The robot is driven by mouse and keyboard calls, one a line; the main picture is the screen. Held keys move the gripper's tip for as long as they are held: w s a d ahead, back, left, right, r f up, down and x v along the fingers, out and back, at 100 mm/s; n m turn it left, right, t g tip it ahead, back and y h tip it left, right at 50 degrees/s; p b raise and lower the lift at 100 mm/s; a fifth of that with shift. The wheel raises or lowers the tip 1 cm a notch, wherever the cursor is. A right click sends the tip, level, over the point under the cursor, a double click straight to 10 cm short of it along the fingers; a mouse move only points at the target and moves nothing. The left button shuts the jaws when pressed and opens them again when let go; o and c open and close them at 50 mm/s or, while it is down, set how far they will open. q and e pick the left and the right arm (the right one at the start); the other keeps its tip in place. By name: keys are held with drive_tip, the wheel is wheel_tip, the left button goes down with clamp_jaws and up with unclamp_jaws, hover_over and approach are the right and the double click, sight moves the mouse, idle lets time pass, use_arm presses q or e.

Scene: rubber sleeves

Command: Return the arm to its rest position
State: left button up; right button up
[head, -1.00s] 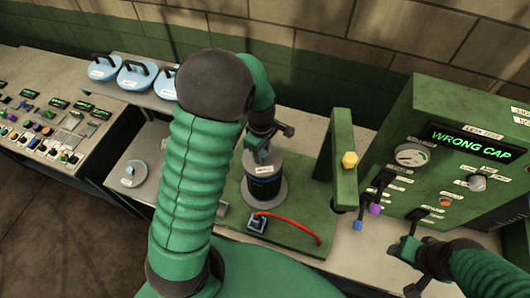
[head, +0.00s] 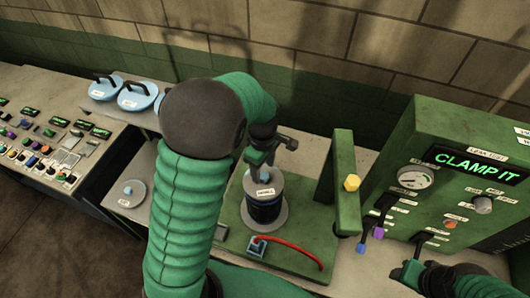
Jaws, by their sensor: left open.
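My left arm, in a ribbed green sleeve, rises from the bottom and bends over at a dark elbow. Its left gripper (head: 272,153) is open, close above the labelled dark canister (head: 265,208) on the green stand; I cannot tell whether it touches the canister's top. A small blue part shows between the gripper and the canister top. My right gripper (head: 408,273) is at the lower right, in front of the green test box (head: 415,140). Its fingers are partly hidden, so its opening is unclear.
The test box's display (head: 474,165) reads "CLAMP IT". A green post with a yellow knob (head: 352,183) stands right of the canister. A red hose (head: 300,247) lies on the base. Blue lids (head: 137,97) sit at the back left. A button console (head: 50,140) is far left.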

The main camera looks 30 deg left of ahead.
use_arm(q)
wheel_tip(320, 180, up, 13)
drive_tip(key=d+b, duration=0.2)
drive_tip(key=b, duration=0.1)
drive_tip(key=s+d+f+m+t, duration=0.1)
drive_tip(key=s+d+f+m, duration=0.2)
drive_tip(key=s+f+m, duration=0.35)
drive_tip(key=s+d+f+m+t, duration=0.1)
drive_tip(key=s+d+f+m, duration=0.2)
drive_tip(key=f+m, duration=0.55)
wheel_tip(320, 180, down, 15)
drive_tip(key=m+b, duration=0.2)
drive_tip(key=b, duration=1.4)
drive_tip(key=shift+f+t, duration=0.15)
drive_tip(key=shift+t, duration=0.15)
use_arm(e)
drive_tip(key=s+x, duration=0.2)
drive_tip(key=x, duration=0.7)
drive_tip(key=s+f+x, duration=0.1)
drive_tip(key=s+x, duration=0.1)
drive_tip(key=x, duration=0.7)
drive_tip(key=shift+s+d+f, duration=0.2)
drive_tip(key=shift+d+f, duration=0.2)
use_arm(q)
drive_tip(key=shift+d, duration=0.1)
use_arm(e)
drive_tip(key=shift+w, duration=0.1)
